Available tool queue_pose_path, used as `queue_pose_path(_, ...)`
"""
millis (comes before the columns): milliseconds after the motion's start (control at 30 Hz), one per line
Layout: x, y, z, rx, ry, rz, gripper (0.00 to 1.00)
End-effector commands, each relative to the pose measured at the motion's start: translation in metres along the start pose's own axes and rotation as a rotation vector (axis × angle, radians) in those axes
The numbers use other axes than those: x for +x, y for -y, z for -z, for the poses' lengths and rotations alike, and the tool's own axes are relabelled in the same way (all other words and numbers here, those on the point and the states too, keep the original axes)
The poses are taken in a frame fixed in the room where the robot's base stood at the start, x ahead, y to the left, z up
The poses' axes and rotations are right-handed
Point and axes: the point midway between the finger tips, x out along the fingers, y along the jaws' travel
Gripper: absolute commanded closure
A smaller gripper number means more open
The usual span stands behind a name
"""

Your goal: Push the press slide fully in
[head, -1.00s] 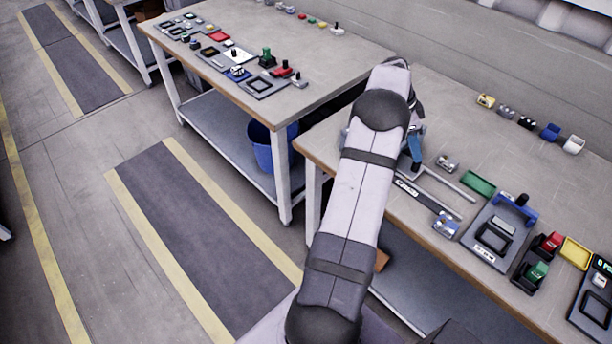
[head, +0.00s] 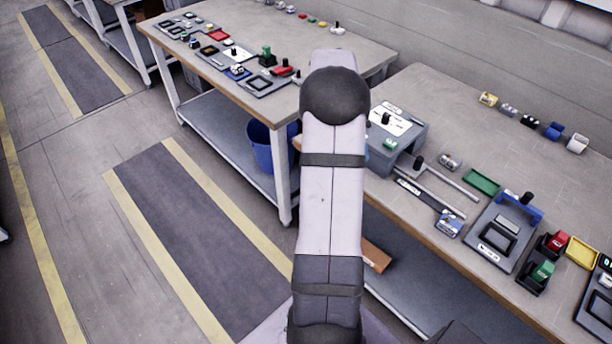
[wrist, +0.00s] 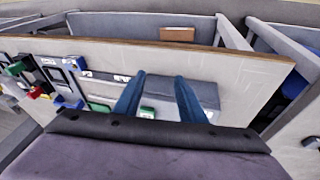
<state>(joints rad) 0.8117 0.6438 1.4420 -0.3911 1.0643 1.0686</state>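A grey box-shaped station (head: 410,132) with a white top plate, a black knob and a green button stands at the left end of the right bench. A black knob (head: 418,162) stands at its right side, where rails (head: 450,183) run out to the right; this looks like the press slide, but I cannot tell how far in it is. In the wrist view, my gripper (wrist: 158,84) has two blue fingers apart with nothing seen between them. They overlap the grey station (wrist: 205,94) in that view; I cannot tell whether they touch it. The arm hides my gripper in the head view.
Right of the rails are a green tray (head: 481,182), a fixture with a blue clamp (head: 505,235), red and green blocks and a yellow tray (head: 581,252). Small parts line the bench's back. A second bench (head: 330,50) stands left. The right bench's back middle is clear.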

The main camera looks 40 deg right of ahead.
Motion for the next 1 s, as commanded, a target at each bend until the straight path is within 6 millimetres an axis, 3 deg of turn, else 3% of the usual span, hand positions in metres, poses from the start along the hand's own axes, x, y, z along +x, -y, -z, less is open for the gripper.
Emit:
queue_pose_path(600, -0.011, 0.029, -0.106, -0.369, 0.029, 0.092, 0.63)
queue_pose_path(800, -0.013, 0.031, -0.131, -0.455, 0.035, 0.112, 0.63)
queue_pose_path(1000, -0.014, 0.031, -0.144, -0.502, 0.037, 0.124, 0.63)
